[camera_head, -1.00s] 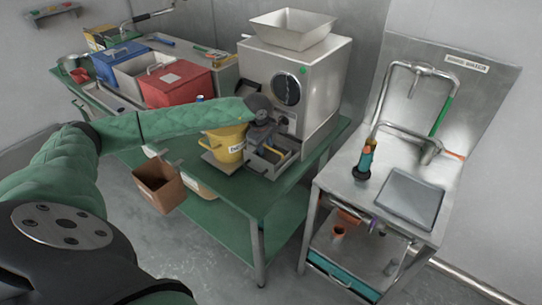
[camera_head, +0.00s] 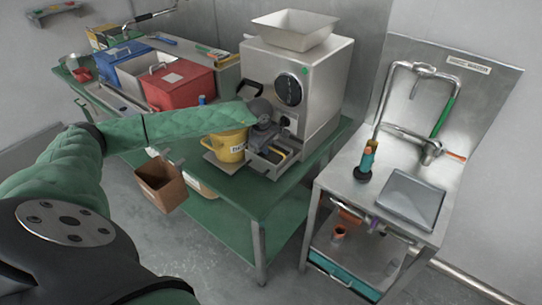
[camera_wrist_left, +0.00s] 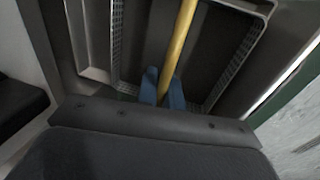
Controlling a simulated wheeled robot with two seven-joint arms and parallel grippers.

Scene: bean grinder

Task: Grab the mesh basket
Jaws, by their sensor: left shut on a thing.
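The mesh basket (camera_wrist_left: 117,45) shows in the left wrist view as a dark frame with perforated side walls and a yellow bar handle (camera_wrist_left: 180,38). In the head view, the basket (camera_head: 281,153) sits low at the front of the steel grinder (camera_head: 318,85), partly hidden by my gripper. My left gripper (camera_wrist_left: 163,88) has its blue fingertips on either side of the yellow handle, shut on it. In the head view, my left gripper (camera_head: 264,138) reaches down at the grinder's front and its fingertips are mostly hidden. My right gripper is not in view.
A yellow bucket (camera_head: 229,149) stands close left of the basket. A brown open box (camera_head: 160,184) hangs at the green table's front edge. Red (camera_head: 178,82) and blue bins stand behind left. A steel sink stand (camera_head: 345,200) is at right, across a gap.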

